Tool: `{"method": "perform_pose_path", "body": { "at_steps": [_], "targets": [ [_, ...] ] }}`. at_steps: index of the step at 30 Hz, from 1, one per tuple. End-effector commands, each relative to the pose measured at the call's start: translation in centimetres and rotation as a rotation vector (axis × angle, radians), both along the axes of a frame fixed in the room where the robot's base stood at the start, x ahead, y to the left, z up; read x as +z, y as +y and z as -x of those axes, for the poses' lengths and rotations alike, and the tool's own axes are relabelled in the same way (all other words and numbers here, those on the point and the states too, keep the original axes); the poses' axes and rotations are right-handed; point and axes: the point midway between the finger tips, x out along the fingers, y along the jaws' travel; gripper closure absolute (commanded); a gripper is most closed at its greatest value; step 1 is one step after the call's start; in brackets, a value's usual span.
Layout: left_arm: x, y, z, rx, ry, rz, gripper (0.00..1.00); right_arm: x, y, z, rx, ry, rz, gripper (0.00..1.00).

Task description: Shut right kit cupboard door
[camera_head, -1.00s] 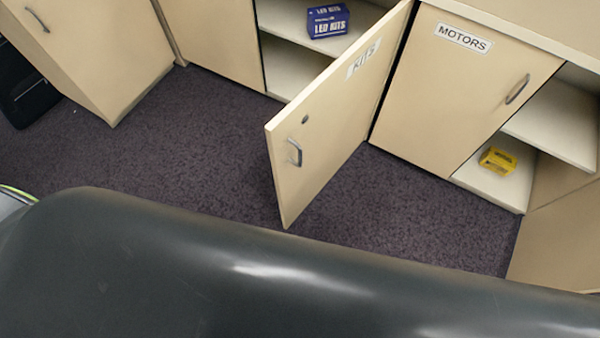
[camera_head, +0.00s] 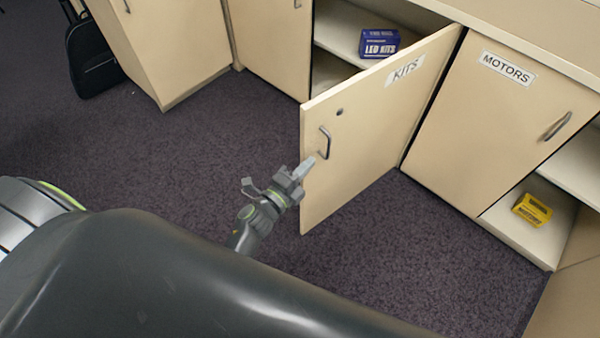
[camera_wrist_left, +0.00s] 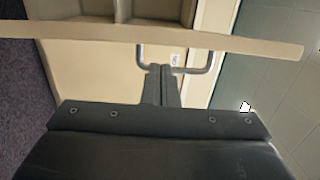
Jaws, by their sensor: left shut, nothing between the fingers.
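The right kit cupboard door (camera_head: 370,135), pale cream with a KITS label, stands open, swung out from the cabinet over the carpet. Its metal handle (camera_head: 324,143) is near the free edge. My left gripper (camera_head: 305,168) is shut and empty, with its fingertips close to the handle and the door's free edge. In the left wrist view the shut fingers (camera_wrist_left: 162,85) reach toward the handle (camera_wrist_left: 203,62); I cannot tell whether they touch it. A blue LED KITS box (camera_head: 379,43) sits on the shelf behind the door. My right gripper is not in view.
A closed MOTORS door (camera_head: 500,110) stands right of the open door. Further right, an open compartment holds a yellow box (camera_head: 532,209). A black suitcase (camera_head: 92,62) stands at the far left. The dark carpet (camera_head: 180,150) before the cupboards is clear.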

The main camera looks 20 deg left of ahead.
Motion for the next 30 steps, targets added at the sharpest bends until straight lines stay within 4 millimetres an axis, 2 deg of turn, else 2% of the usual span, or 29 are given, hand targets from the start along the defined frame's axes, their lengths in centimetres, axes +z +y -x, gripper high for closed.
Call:
{"method": "perform_pose_path", "body": {
  "at_steps": [3,10,24,30],
  "targets": [
    [0.0,-0.6,-2.1,0.000,-0.002,0.001,1.00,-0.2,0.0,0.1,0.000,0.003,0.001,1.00],
    [-0.1,-1.3,-4.6,0.001,0.002,0.002,1.00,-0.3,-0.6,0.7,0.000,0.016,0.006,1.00],
    [-0.1,-1.4,-5.1,0.001,0.002,0.001,1.00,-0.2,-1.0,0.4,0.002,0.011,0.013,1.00],
    [-0.2,-0.5,-5.6,-0.014,0.001,-0.002,1.00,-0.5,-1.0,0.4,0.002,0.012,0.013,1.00]
  ]
}}
